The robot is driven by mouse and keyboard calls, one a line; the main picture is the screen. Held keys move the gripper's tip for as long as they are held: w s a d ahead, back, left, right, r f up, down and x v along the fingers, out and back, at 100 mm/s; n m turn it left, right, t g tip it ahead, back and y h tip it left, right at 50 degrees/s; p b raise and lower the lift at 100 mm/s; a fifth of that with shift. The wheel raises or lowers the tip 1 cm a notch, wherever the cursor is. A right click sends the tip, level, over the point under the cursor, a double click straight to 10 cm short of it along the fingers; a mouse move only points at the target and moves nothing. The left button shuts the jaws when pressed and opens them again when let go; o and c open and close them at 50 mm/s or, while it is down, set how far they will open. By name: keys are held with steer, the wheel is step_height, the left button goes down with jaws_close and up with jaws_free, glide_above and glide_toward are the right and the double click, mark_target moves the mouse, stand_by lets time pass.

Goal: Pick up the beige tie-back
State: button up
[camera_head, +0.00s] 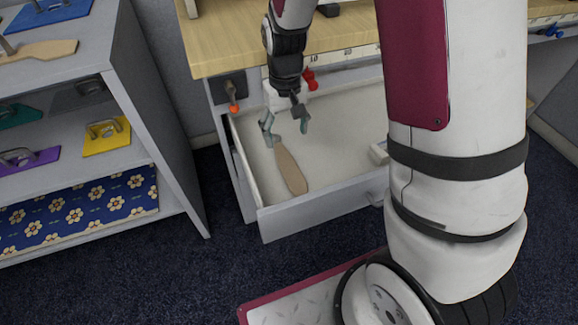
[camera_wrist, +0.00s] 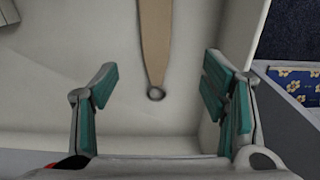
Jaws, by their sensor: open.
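The beige tie-back (camera_head: 291,172) is a flat, tapered strip lying on the floor of an open drawer (camera_head: 330,202). In the wrist view the tie-back (camera_wrist: 155,40) runs down from the top edge and ends in a small dark ring (camera_wrist: 156,93). My gripper (camera_head: 286,130) is over the drawer, at the far end of the tie-back. Its two teal-padded fingers (camera_wrist: 160,95) are spread wide in the wrist view, with the ring end between them in the picture and nothing held. The exact height above the tie-back is hard to tell.
The drawer walls stand close around my gripper, under a wooden worktop (camera_head: 225,57). A pale block (camera_head: 379,153) lies at the drawer's right. A grey shelf unit (camera_head: 150,95) with coloured handled plates and flowered cloth (camera_head: 80,212) stands left.

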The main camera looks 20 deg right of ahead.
steer(key=b, duration=0.2)
glide_above(289, 167)
steer(key=f, duration=0.7)
steer(key=shift+w+a+f, duration=0.15)
steer(key=shift+a+f, duration=0.1)
steer(key=shift+s+d+f+b, duration=0.15)
steer(key=shift+f+b, duration=0.45)
steer(key=shift+f, duration=0.75)
steer(key=shift+s+d+f+b, duration=0.15)
steer(key=shift+f+b, duration=0.45)
steer(key=shift+f, duration=0.7)
steer(key=shift+w, duration=0.1)
steer(key=shift+c, duration=0.2)
steer(key=c, duration=1.2)
